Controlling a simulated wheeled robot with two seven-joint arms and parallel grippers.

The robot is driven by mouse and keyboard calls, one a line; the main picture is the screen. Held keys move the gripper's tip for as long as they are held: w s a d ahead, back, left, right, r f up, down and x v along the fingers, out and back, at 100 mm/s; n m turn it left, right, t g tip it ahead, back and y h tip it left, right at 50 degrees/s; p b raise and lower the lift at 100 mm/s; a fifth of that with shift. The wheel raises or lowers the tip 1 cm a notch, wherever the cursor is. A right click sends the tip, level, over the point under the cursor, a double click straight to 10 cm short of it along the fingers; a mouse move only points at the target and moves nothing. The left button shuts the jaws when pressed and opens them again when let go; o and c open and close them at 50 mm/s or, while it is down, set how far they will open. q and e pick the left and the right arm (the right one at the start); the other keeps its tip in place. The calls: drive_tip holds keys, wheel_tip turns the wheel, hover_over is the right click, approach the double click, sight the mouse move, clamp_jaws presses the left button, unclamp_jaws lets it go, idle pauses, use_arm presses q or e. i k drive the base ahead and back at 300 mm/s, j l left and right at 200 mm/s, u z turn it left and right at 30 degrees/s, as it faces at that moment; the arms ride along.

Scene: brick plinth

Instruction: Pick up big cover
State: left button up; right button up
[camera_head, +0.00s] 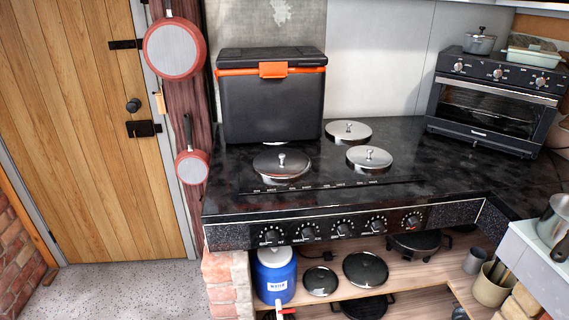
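Three round metal covers with silver knobs sit on the black stove top (330,185). The front-left cover (270,170) looks the largest and has a dark, reflective top. A second cover (340,136) is at the back, and a third cover (360,163) is at the front right. All three lie flat and apart from each other. Neither of my grippers is in view.
A black cooler box (271,108) with an orange latch stands behind the front-left cover. A toaster oven (488,105) stands at the right. Red pans (174,49) hang at the left. A blue jug (275,275) and dark lids (365,269) are on the shelf below.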

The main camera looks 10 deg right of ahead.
sight(279, 165)
drive_tip(key=i+l+z, duration=0.15)
drive_tip(key=l, duration=0.3)
drive_tip(key=i+l+z, duration=0.1)
drive_tip(key=i+l, duration=0.3)
drive_tip(key=i+l+z, duration=0.15)
drive_tip(key=l, duration=0.3)
drive_tip(key=i, duration=0.1)
